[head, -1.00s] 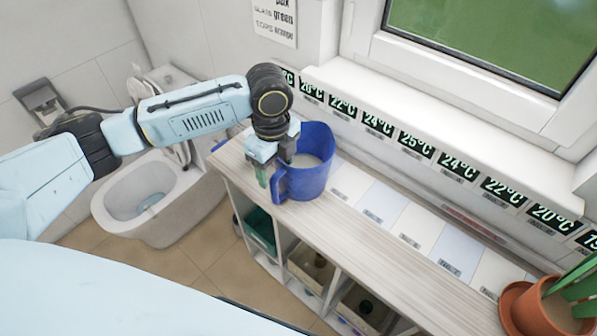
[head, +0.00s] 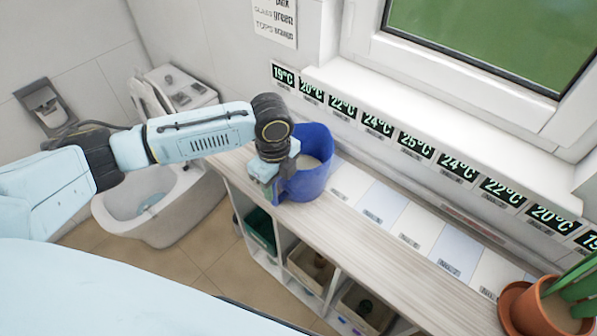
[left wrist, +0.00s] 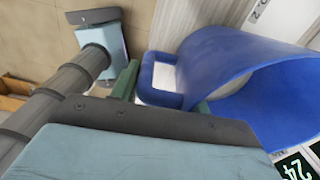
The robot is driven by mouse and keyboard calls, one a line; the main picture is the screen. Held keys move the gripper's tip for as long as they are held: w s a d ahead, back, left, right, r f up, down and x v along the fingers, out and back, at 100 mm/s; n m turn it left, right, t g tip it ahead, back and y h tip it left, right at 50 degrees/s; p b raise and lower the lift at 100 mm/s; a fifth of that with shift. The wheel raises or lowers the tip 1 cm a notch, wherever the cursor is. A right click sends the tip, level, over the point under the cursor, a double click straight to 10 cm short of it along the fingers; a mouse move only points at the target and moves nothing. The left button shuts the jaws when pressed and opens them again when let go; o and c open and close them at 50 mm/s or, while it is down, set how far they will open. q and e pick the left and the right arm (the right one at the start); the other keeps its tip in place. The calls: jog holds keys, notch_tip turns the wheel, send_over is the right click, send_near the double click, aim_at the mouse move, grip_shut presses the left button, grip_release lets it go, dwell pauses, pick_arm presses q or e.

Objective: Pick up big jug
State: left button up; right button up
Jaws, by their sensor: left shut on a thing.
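The big blue jug (head: 312,181) stands upright on the left end of the wooden shelf top. Its open mouth faces up and its handle is on the near left side. My left gripper (head: 268,182) is at the handle, low beside the jug's wall. In the left wrist view the jug (left wrist: 215,62) fills the right side, and my left gripper's green fingers (left wrist: 160,95) are at the handle loop, shut on it. The gripper body hides part of the grip. My right gripper is not in view.
The shelf top (head: 385,250) runs right, with labelled squares along its back. A potted plant (head: 545,305) stands at the right end. A window sill (head: 440,115) is above. A toilet (head: 160,205) stands left. Bins (head: 310,265) sit in the compartments below.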

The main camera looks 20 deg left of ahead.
pick_arm(q)
grip_shut()
jog(key=shift+r, duration=0.1)
jog(key=shift+w+r, duration=0.1)
